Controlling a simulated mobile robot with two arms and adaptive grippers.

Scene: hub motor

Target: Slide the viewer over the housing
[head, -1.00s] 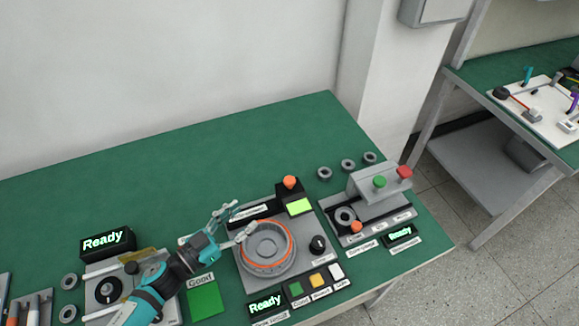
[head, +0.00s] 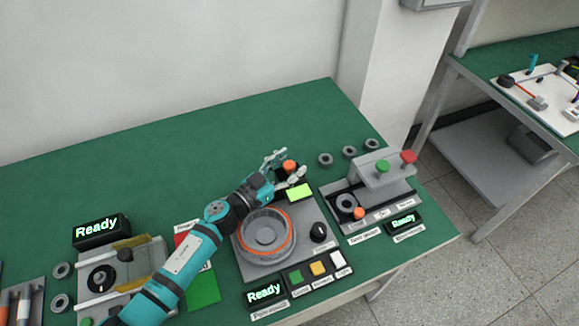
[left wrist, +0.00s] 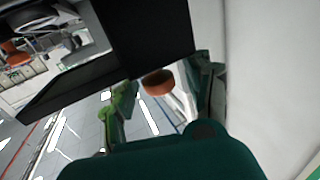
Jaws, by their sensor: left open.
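The round grey housing (head: 264,258) with an orange ring sits on the grey plate of the middle station. Behind it is a dark unit with a lit green screen (head: 300,191) and an orange knob (head: 289,167), which looks like the viewer; my gripper and forearm hide part of it. My left gripper (head: 286,165) is open, with its fingertips on either side of the knob. In the left wrist view the orange knob (left wrist: 157,82) shows between the open fingers (left wrist: 163,92), and a large black panel (left wrist: 150,35) fills the top. I cannot tell whether the fingers touch the knob. My right gripper is out of view.
A station with a grey block, a green knob (head: 382,166) and a red knob (head: 409,156) stands to the right. Several grey rings (head: 349,152) lie behind it. A "Ready" display (head: 264,293) and buttons are in front. The bench's back left (head: 110,180) is clear.

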